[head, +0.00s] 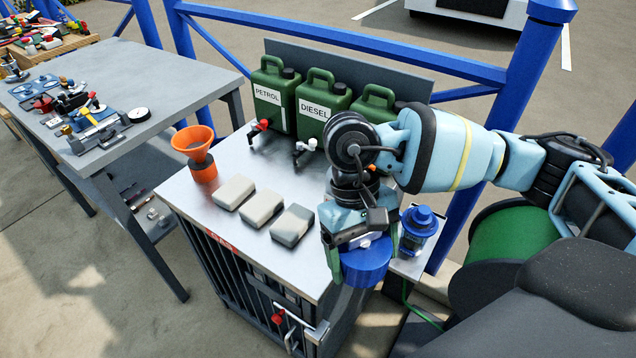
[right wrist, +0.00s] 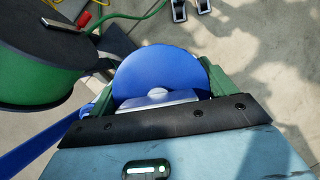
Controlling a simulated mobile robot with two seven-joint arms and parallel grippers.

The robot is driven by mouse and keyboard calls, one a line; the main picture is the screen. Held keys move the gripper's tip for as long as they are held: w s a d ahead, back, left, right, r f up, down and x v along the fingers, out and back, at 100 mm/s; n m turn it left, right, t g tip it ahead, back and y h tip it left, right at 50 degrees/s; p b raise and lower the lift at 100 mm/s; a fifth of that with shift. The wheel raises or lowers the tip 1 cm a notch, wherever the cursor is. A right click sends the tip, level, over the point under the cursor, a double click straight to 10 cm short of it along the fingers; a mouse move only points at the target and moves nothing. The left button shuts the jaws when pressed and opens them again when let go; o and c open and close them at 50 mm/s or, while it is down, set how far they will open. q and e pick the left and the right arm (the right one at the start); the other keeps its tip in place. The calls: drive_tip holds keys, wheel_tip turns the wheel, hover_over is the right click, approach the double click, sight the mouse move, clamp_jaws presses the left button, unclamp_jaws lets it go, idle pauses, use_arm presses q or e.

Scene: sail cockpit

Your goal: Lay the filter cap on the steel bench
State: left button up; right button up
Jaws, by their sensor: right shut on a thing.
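My right gripper (head: 362,245) is shut on a blue round cap, which I take as the filter cap (head: 365,268). In the head view the cap hangs below the fingers, at the front right edge of a steel-topped cabinet (head: 225,230). In the right wrist view the blue cap (right wrist: 160,72) sits between the green fingers of the right gripper (right wrist: 160,88), with concrete ground behind it. A grey metal bench (head: 185,75) with tools stands at the left. I cannot tell which of the two is the steel bench. My left gripper is not in view.
Green jerrycans (head: 324,105), an orange funnel (head: 195,145) and three grey blocks (head: 262,208) stand on the cabinet top. A blue-topped unit (head: 421,222) stands right of the gripper. A green reel (head: 510,245) is at right. The grey bench's right part is clear.

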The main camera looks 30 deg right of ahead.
drive_tip(key=shift+s+p+v, duration=0.25)
drive_tip(key=shift+p+v, duration=0.35)
drive_tip(key=shift+v, duration=0.45)
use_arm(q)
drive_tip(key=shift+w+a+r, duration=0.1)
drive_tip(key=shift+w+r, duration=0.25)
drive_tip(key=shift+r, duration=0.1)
use_arm(e)
drive_tip(key=shift+a+f, duration=0.2)
drive_tip(key=shift+f, duration=0.05)
drive_tip(key=shift+s+d, duration=0.1)
